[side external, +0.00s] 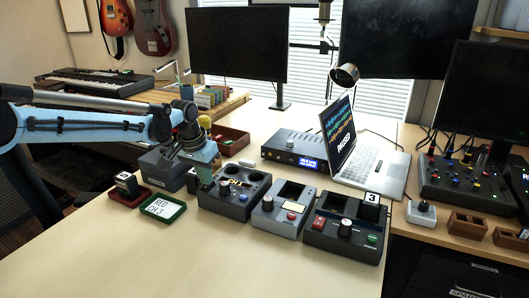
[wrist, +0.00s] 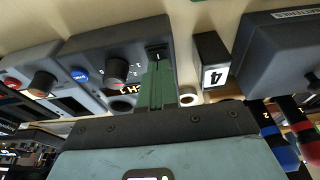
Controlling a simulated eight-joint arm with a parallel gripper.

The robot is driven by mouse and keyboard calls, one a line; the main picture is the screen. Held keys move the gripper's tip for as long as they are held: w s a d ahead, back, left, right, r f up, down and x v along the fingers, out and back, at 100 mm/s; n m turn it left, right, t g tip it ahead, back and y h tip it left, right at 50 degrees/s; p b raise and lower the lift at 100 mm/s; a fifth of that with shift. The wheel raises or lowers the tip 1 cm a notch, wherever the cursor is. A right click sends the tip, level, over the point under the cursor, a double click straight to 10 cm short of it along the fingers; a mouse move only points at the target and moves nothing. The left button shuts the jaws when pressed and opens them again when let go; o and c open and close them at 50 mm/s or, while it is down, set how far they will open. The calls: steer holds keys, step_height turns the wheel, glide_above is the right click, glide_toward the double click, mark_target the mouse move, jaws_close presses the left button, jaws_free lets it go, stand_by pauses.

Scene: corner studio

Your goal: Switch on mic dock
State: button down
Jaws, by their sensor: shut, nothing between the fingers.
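A dark grey dock (side external: 240,202) with two round wells, a lit display, a knob and a blue button stands at the left of a row of docks. I read it as the mic dock, though I see no name on it. In the wrist view this dock (wrist: 100,48) has a black rocker switch (wrist: 157,52) at its corner, marked with a white stroke. My gripper (side external: 207,183) is shut and empty, pointing down at that corner. In the wrist view its green fingers (wrist: 157,72) reach the switch's edge; I cannot tell whether they touch it. They partly cover the switch.
A black block labelled 4 (wrist: 212,62) is close to my fingers. A green tray (side external: 163,208) lies at left. The front of the table is clear.

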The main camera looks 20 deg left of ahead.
mark_target(205, 187)
steer(key=v, duration=0.4)
steer(key=shift+w+r, duration=0.15)
steer(key=shift+r, duration=0.2)
steer(key=s+r, duration=0.4)
steer(key=r, duration=0.4)
steer(key=shift+s+r, duration=0.15)
steer(key=shift+s, duration=0.05)
